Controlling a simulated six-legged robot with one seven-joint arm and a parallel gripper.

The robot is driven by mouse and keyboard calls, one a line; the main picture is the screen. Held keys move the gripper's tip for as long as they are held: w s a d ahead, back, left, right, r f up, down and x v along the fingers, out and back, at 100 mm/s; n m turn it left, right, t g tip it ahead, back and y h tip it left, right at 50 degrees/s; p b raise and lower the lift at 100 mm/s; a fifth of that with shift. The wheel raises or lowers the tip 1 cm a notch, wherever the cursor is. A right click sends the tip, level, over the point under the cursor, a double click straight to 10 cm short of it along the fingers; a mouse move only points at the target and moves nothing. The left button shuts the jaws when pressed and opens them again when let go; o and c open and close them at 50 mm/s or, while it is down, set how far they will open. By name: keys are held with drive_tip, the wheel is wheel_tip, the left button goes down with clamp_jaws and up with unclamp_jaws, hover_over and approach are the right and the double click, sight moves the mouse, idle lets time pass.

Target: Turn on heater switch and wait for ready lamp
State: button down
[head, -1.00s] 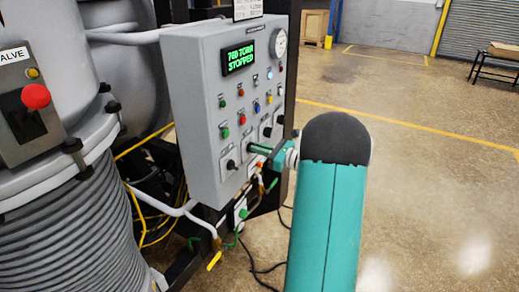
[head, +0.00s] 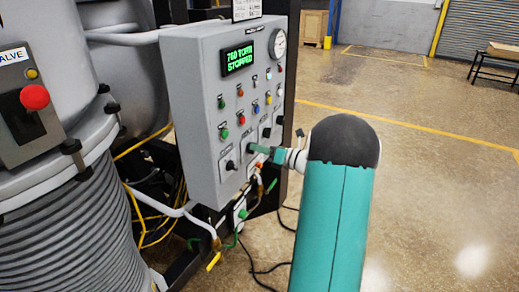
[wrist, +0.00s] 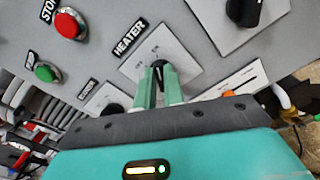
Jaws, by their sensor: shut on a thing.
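The heater switch (wrist: 158,66) is a black knob on a pale plate under a HEATER label (wrist: 130,38) in the wrist view. My gripper (wrist: 158,80) has its two green fingers closed on either side of this knob. In the head view my gripper (head: 262,150) reaches the lower part of the grey control panel (head: 190,120) from the right, and its fingers hide much of the switch. The green display (head: 238,58) reads 760 TORR and STOPPED. Several small coloured lamps or buttons sit in rows below it; I cannot tell which is the ready lamp.
Another black knob (head: 231,165) sits left of my gripper on the panel. A red STOP button (wrist: 68,24) and a green button (wrist: 46,72) lie near the heater switch. Pipes and a ribbed chamber (head: 65,225) stand at left. The floor at right is open.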

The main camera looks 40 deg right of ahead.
drive_tip(key=shift+s+f, duration=0.1)
drive_tip(key=c, duration=1.5)
unclamp_jaws()
drive_tip(key=v, duration=1.3)
drive_tip(key=shift+s, duration=0.35)
drive_tip(key=shift+d, duration=0.1)
